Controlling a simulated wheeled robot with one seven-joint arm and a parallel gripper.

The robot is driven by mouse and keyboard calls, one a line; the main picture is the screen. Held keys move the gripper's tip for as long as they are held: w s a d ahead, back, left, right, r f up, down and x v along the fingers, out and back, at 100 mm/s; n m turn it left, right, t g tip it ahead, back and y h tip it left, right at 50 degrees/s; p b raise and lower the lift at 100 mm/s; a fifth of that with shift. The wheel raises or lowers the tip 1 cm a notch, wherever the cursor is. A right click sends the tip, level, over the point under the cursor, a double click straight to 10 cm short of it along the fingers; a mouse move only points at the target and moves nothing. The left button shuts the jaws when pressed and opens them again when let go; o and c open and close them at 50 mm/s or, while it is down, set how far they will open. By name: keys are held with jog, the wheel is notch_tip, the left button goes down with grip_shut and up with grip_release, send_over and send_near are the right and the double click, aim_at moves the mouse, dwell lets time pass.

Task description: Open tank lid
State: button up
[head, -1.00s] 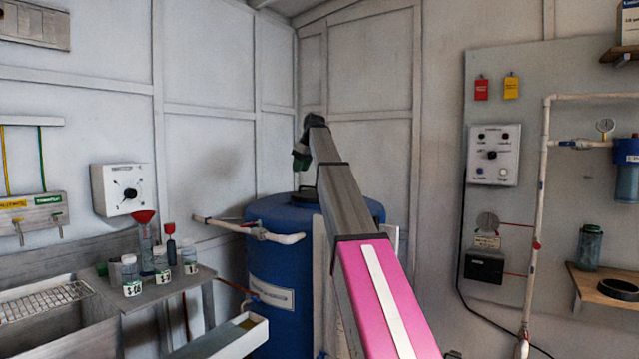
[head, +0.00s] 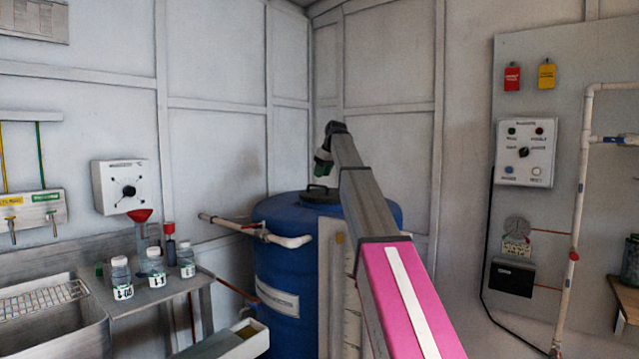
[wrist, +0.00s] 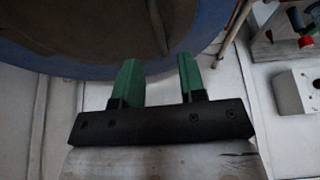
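The blue tank (head: 282,262) stands in the far corner of the room. On its top is a dark lid piece with a handle (head: 318,192), partly hidden behind my arm. My gripper (head: 322,170) hangs just above and beside that handle in the head view; I cannot tell from there whether they touch. In the wrist view my gripper (wrist: 158,66) has its two green fingers wide apart with nothing between them. Past the fingertips lies a dark round surface (wrist: 100,25), which looks like the lid, inside the tank's blue rim (wrist: 60,65). The surface appears closed and flat.
White pipes (head: 265,234) run to the tank's left side. A shelf with several labelled bottles (head: 155,268) and a sink (head: 50,315) are at the left. A panel with a control box (head: 525,152) is on the right wall. A white tray (head: 225,345) stands in front.

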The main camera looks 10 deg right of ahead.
jog(key=shift+x, duration=2.2)
grip_shut()
